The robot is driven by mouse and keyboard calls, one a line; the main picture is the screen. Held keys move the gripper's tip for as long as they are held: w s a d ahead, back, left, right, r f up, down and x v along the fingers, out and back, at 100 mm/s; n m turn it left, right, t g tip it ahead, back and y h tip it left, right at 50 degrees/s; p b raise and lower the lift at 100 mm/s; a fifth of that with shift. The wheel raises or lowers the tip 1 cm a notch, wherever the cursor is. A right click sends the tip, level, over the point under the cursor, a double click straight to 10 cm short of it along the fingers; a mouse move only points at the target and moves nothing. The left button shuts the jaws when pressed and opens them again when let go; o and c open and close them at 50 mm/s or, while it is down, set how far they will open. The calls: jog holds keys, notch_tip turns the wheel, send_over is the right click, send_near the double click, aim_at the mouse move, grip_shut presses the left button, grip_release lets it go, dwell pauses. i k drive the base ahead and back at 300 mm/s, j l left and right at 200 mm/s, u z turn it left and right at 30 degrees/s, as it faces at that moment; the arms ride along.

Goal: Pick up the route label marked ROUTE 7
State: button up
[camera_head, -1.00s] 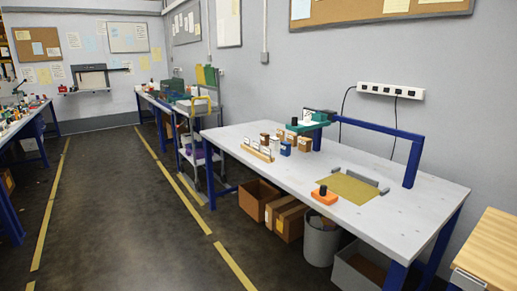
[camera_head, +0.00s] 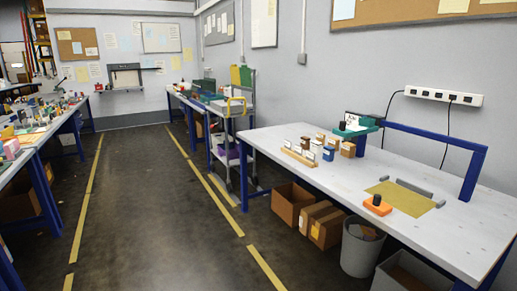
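A wooden rack with several small white labels (camera_head: 301,154) stands near the left front of the white table (camera_head: 285,138) on the right. The writing on the labels is too small to read, so I cannot tell which one is ROUTE 7. A teal device with a dark knob and a white card (camera_head: 354,125) stands at the back of the table. My gripper is not in view.
Small brown and blue boxes (camera_head: 329,153) stand beside the rack. An orange block with a black knob (camera_head: 378,205) sits by a yellow-green mat (camera_head: 411,199). Cartons (camera_head: 291,203) and a grey bin (camera_head: 361,248) stand below. The aisle floor (camera_head: 150,200) is clear.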

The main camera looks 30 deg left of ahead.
aim_at(288, 144)
jog(key=i+j+u, duration=0.25)
jog(key=i+j, duration=0.25)
jog(key=j, duration=0.25)
jog(key=i+j+u, duration=0.3)
jog(key=i+j, duration=0.85)
jog(key=j, duration=0.1)
